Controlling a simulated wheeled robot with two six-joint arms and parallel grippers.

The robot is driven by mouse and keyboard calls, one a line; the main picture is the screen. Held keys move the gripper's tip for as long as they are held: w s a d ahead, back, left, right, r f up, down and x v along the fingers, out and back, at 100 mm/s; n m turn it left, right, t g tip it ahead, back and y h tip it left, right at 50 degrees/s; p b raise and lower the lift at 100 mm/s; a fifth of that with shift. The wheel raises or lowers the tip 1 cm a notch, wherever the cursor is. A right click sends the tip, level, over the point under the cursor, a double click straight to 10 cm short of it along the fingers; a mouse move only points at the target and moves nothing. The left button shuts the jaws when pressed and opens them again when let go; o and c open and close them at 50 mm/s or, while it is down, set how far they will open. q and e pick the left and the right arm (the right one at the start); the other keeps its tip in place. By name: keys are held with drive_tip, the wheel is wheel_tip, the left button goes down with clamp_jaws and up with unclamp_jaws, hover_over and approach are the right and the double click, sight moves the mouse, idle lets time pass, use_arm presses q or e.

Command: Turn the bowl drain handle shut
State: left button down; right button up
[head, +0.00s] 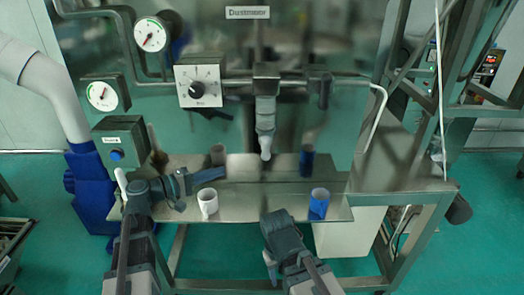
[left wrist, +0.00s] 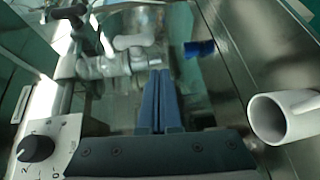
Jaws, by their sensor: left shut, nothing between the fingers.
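A grey tap or valve body (head: 265,115) hangs from the horizontal pipe above the shelf, and a grey valve fitting also shows in the left wrist view (left wrist: 133,42). A dark lever (head: 212,112) sits below the dial box, and a darker fitting (head: 320,90) is on the pipe further right. No label shows which is the bowl drain handle. My left gripper (head: 222,173) is shut and empty, low over the shelf, left of the tap and apart from it. Its blue fingers (left wrist: 160,80) lie together. My right gripper (head: 268,262) is in front of the shelf; its finger gap is unclear.
A white mug (head: 208,203) stands on the shelf (head: 262,203) close to my left gripper. Blue cups stand at the right front (head: 319,203) and further back (head: 307,160). A dial box (head: 199,86) and gauges are at the upper left. A metal frame bounds the right.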

sight(266, 148)
use_arm(q)
drive_tip(key=w+d+r, duration=0.1)
drive_tip(key=w+d, duration=0.1)
drive_tip(key=d, duration=0.3)
drive_tip(key=w+d+r+t, duration=0.1)
drive_tip(key=w+d, duration=0.2)
drive_tip(key=d, duration=0.2)
drive_tip(key=shift+w+d+n, duration=0.25)
drive_tip(key=shift+d+n, duration=0.1)
drive_tip(key=shift+n, duration=0.05)
idle(0.3)
